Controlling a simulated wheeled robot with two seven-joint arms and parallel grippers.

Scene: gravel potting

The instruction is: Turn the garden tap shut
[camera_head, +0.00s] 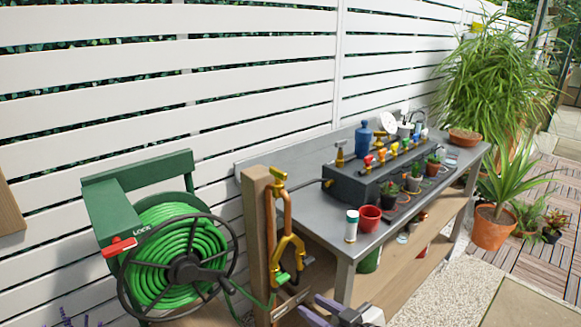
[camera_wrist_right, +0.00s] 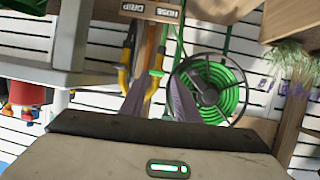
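The brass garden tap (camera_head: 278,180) with a yellow handle is at the top of a wooden post (camera_head: 256,235) in the head view. A copper pipe runs down from it to a yellow two-way splitter (camera_head: 290,246) with green parts on its lower ends. My right gripper (camera_head: 309,304) is at the bottom edge, low and in front of the post, apart from the tap. In the right wrist view, turned over, its purple fingers (camera_wrist_right: 156,92) are spread and empty, near the yellow splitter legs (camera_wrist_right: 124,78). The tap handle is not clear there. My left gripper is out of view.
A green hose reel (camera_head: 185,262) with a red lock lever stands left of the post. A grey bench (camera_head: 330,238) with a dark manifold box (camera_head: 345,187), small pots and a red cup (camera_head: 369,218) is to the right. A white slatted fence (camera_head: 160,70) stands behind.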

